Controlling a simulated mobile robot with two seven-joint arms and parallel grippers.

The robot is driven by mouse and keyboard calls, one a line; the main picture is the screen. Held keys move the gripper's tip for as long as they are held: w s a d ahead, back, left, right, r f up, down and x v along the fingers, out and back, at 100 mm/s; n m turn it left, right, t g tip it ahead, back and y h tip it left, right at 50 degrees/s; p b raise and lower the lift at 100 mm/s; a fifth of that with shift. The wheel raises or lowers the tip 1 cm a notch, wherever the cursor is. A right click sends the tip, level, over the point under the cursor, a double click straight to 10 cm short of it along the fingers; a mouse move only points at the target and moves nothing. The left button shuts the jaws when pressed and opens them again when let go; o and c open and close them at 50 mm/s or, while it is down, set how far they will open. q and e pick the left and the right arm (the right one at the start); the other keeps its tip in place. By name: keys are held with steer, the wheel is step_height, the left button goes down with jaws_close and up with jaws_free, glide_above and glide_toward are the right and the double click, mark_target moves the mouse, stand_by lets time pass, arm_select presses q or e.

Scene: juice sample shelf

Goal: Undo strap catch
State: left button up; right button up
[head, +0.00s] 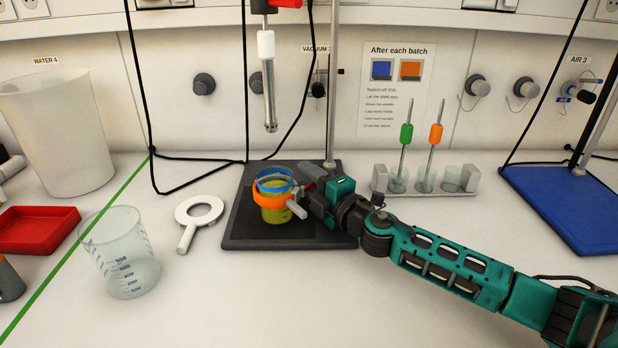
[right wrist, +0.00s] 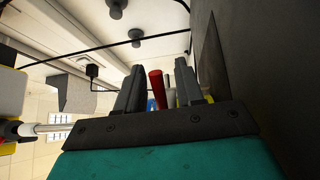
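A jar with yellow-green contents (head: 273,213) stands on a dark base plate (head: 245,240). A blue band (head: 275,176) is near its top and an orange strap (head: 268,201) is around it below. My right gripper (head: 306,188) is at the right side of the jar, by the strap. In the right wrist view its two dark fingers (right wrist: 162,88) are apart. A red lever-like part (right wrist: 156,88) shows in the gap between them, with pale and blue pieces beyond. I cannot tell whether the fingers touch the red part. My left gripper is not in view.
A metal rod (head: 332,90) rises behind the jar, and a probe (head: 268,90) hangs above it. A rack (head: 455,190) with screwdriver-like tools stands right. The front bench is clear.

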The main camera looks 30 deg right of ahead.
jaws_close()
stand_by(0.4)
steer(key=shift+s+r+m+h+p, duration=0.15)
steer(key=shift+m+h+p, duration=0.6)
steer(key=shift+h, duration=0.45)
steer(key=shift+s+d+m+h, duration=0.1)
steer(key=shift+d+m+h, duration=0.1)
steer(key=shift+m+h, duration=0.3)
steer(key=shift+s+d+m+h, duration=0.15)
steer(key=shift+m+h, duration=0.1)
steer(key=shift+h, duration=0.45)
jaws_free()
steer(key=shift+s+f, duration=0.1)
steer(key=shift+f, duration=0.1)
